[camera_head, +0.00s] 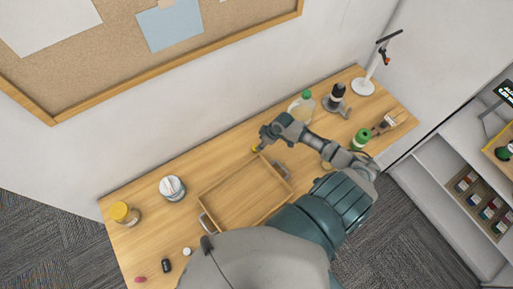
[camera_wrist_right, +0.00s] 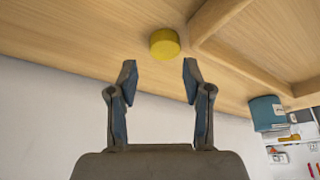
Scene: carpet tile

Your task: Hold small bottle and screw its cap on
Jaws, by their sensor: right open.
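My right gripper (camera_head: 264,138) reaches over the table at the back edge of the wooden tray. In the right wrist view the right gripper (camera_wrist_right: 159,76) is open and empty. A small round yellow piece (camera_wrist_right: 164,43), which looks like a cap, lies on the wood just beyond the fingertips, between their lines and apart from them. In the head view this yellow piece (camera_head: 256,148) shows only as a small spot beside the gripper. A small dark bottle-like item (camera_head: 166,266) lies near the front left; I cannot tell whether it is the task's bottle. My left gripper is out of view.
The wooden tray (camera_head: 213,192) has metal handles. Jars with a yellow lid (camera_head: 124,211) and a white lid (camera_head: 172,185) stand left. A green-capped bottle (camera_head: 300,107), a black-topped bottle (camera_head: 334,100), a lamp (camera_head: 364,86) and a green roll (camera_head: 361,138) stand right.

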